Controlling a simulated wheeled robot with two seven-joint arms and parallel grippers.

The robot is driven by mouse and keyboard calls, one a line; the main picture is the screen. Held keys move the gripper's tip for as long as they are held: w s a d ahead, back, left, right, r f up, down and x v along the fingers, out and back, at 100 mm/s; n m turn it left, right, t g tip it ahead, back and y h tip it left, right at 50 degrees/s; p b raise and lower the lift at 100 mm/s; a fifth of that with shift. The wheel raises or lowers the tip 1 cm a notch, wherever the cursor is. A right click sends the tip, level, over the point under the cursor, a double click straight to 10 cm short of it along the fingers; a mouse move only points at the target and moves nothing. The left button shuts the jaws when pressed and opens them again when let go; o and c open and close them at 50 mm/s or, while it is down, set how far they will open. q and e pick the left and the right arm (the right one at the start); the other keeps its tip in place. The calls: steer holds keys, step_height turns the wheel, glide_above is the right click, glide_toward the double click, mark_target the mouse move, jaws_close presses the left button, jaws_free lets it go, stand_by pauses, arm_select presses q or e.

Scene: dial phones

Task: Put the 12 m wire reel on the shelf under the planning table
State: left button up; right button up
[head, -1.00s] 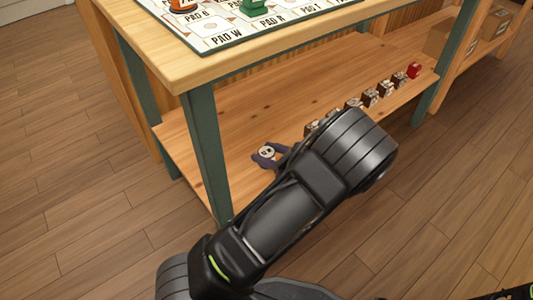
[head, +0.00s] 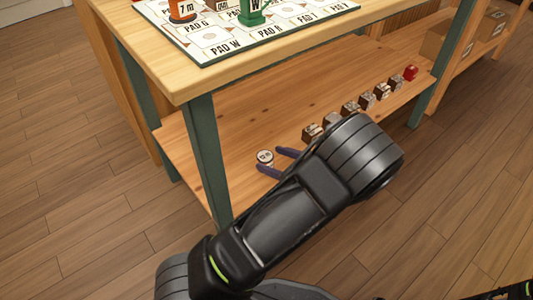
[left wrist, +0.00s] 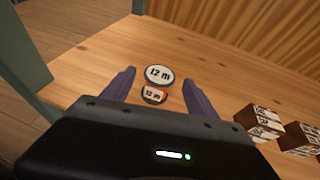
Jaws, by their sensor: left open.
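The 12 m wire reel (head: 265,157) stands on the lower shelf (head: 225,135) of the planning table (head: 180,75), near the shelf's front left part. Its white round top reads "12 m", and an orange-edged label shows on its near side in the left wrist view (left wrist: 159,73). My left gripper (head: 269,160) is open, with its two purple fingers apart on either side of the reel's near side. In the left wrist view a gap shows between each finger and the reel. My right gripper is not in view.
Several small labelled brown blocks (head: 350,107) stand in a row along the shelf, with a red piece (head: 410,73) at its far end. A green table leg (head: 207,155) stands left of the reel. A board with pads (head: 226,47) lies on the tabletop.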

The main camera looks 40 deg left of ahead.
arm_select(q)
steer(key=p+v, duration=0.3)
steer(key=v, duration=0.5)
